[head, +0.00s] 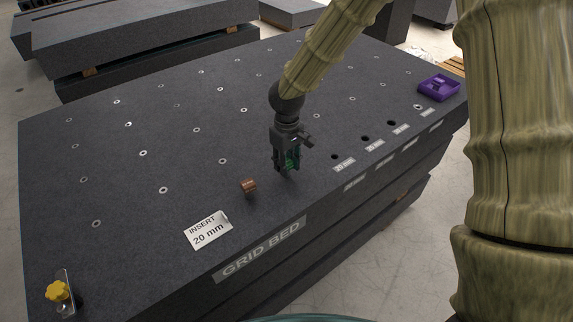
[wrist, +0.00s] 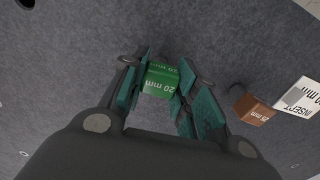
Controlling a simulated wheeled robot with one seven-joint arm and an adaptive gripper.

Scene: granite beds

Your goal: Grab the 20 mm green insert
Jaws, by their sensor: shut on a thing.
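The green insert (wrist: 160,84), marked "20 mm", sits between the two teal-padded fingers of my gripper (wrist: 158,92) in the wrist view. My gripper is shut on it. In the head view my gripper (head: 287,168) points down close over the dark granite bed (head: 90,190), and the insert shows only as a bit of green between the fingers. Whether the insert touches the bed, I cannot tell.
A white "INSERT 20 mm" card (head: 208,230) lies near the front edge. Labelled dark holes (head: 365,138) run along the right side. A purple tray (head: 438,87) sits at the far right corner, and a yellow knob (head: 57,291) at the near left corner.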

